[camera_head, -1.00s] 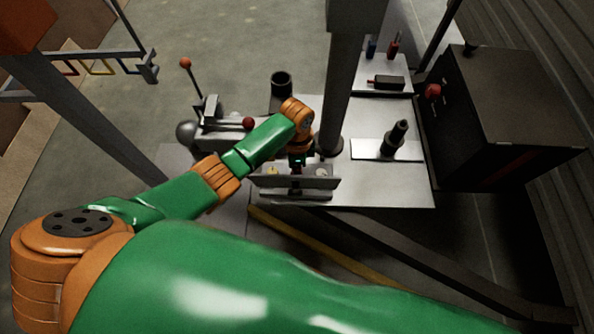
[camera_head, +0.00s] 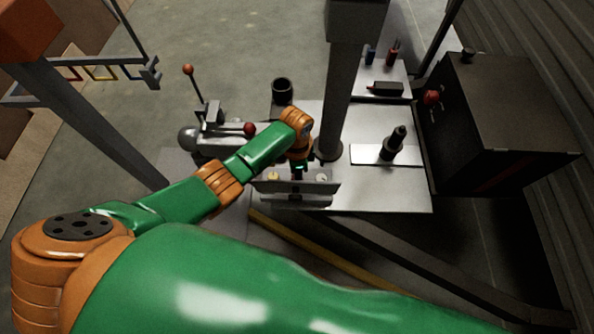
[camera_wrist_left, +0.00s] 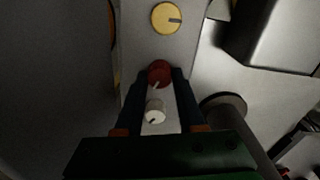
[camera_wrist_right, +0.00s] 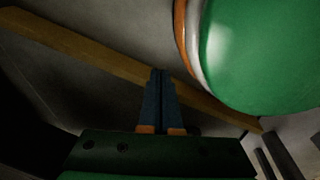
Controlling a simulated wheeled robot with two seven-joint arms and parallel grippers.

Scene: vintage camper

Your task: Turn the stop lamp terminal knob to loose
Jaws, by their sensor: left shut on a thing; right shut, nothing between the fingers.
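A narrow panel (camera_head: 300,201) at the front of the bench carries a yellow knob (camera_wrist_left: 166,18), a red knob (camera_wrist_left: 159,72) and a white knob (camera_wrist_left: 155,113) in a row. In the head view the yellow knob (camera_head: 273,176) is left of my left gripper (camera_head: 298,172) and the white knob (camera_head: 321,178) is right of it. In the left wrist view my left gripper (camera_wrist_left: 160,75) is shut on the red middle knob, which has a pale pointer mark. No label is readable. My right gripper (camera_wrist_right: 161,74) is shut and empty, away from the panel.
A grey post (camera_head: 338,100) stands close behind the panel. A grey vise-like device with red-tipped levers (camera_head: 249,129) is at left, and a black cup (camera_head: 282,87) behind. A dark cabinet (camera_head: 500,120) bounds the right. A yellow beam (camera_wrist_right: 75,48) lies near my right gripper.

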